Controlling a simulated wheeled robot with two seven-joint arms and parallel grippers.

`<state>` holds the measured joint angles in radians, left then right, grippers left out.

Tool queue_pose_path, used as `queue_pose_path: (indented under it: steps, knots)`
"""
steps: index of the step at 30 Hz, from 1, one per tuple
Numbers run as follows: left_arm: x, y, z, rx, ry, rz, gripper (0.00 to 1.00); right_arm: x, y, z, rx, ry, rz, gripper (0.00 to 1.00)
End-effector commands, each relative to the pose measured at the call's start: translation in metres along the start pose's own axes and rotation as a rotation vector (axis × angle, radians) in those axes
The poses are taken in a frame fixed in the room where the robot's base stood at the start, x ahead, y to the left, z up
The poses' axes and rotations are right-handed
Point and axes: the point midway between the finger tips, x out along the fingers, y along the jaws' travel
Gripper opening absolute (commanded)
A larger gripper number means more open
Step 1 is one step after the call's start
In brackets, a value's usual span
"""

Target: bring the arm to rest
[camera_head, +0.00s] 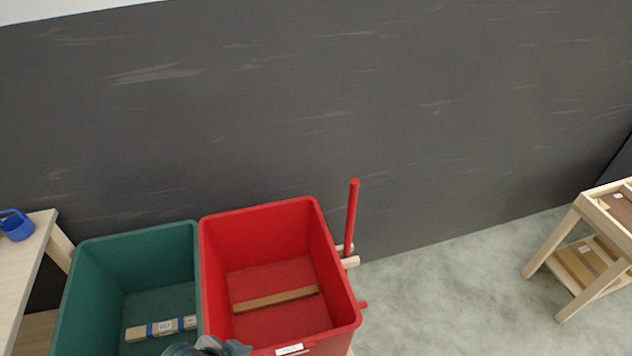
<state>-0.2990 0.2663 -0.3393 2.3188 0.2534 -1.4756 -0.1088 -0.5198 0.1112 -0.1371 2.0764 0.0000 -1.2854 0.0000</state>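A dark grey part of my own arm or gripper (207,347) shows at the bottom edge, left of the middle, in front of the near rims of the two bins. It looks like my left gripper, but most of it is cut off by the frame. Its fingers cannot be made out, so I cannot tell whether it is open or shut. My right gripper is not in view.
A green bin (150,250) holds a wooden piece with blue bands (160,328). The red bin (265,232) beside it holds a wooden strip (275,299). A table with a blue object (16,226) stands left, a wooden shelf unit (570,228) right.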

Motion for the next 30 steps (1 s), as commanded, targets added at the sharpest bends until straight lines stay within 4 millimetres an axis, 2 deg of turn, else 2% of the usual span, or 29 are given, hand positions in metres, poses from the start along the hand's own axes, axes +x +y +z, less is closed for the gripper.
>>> queue_pose_path:
  steps: [1,3,9,22,30]
  knots:
    - [-0.006,-0.001,0.014,-0.049,-0.016,-0.022,0.45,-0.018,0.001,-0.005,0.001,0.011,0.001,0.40]
    - [-0.013,-0.005,0.028,-0.102,-0.033,-0.056,0.45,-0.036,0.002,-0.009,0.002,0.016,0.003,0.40]
    - [-0.031,-0.014,0.063,-0.217,-0.081,-0.129,0.45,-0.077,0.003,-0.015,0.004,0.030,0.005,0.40]
    - [-0.061,-0.024,0.115,-0.369,-0.161,-0.239,0.45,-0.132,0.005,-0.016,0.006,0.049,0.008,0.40]
    - [-0.014,-0.031,0.125,-0.366,-0.149,-0.237,0.45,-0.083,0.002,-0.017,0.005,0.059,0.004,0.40]
